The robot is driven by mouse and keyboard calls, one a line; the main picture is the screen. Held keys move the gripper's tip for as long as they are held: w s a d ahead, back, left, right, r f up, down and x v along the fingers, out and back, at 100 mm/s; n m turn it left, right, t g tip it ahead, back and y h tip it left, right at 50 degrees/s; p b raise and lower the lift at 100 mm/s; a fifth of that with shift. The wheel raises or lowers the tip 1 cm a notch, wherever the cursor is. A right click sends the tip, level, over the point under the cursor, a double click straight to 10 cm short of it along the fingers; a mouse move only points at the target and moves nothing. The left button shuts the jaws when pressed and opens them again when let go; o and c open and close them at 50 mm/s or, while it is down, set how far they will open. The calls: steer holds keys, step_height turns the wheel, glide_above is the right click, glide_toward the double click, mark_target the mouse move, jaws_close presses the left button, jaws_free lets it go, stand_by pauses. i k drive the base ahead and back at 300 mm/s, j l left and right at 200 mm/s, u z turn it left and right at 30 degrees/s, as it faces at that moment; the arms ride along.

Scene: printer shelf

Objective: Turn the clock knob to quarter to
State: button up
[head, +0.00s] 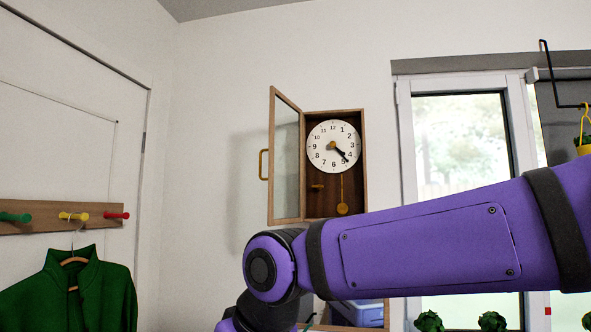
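The wall clock's brown wooden case (365,185) hangs right of the picture's middle. Its glass door (272,150) is hinged on the left and stands open. The black hand (341,154) points down right, between 4 and 5; I cannot make out two separate hands. A yellow pendulum (342,209) hangs below the dial. My purple arm crosses the lower right, in front of the area below the clock. My gripper is out of the picture, and nothing touches the knob in view.
A peg rail (90,217) with a green jacket (85,290) is at left. A window (460,150) is at right. A blue box (360,314) shows partly below my arm. The wall left of the clock is clear.

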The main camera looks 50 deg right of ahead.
mark_target(332, 144)
steer(key=i+z, duration=0.1)
steer(key=z, duration=0.3)
steer(key=i+z, duration=0.1)
steer(key=z, duration=0.3)
steer(key=j+z, duration=0.1)
steer(key=z, duration=0.3)
steer(key=i+j+z, duration=0.1)
steer(key=z, duration=0.25)
steer(key=i+j+z, duration=0.15)
steer(key=j, duration=0.15)
steer(key=i+j+z, duration=0.3)
steer(key=j, duration=0.35)
steer(key=i+j+z, duration=0.15)
steer(key=j, duration=0.2)
steer(key=j+z, duration=0.5)
steer(key=j, duration=0.55)
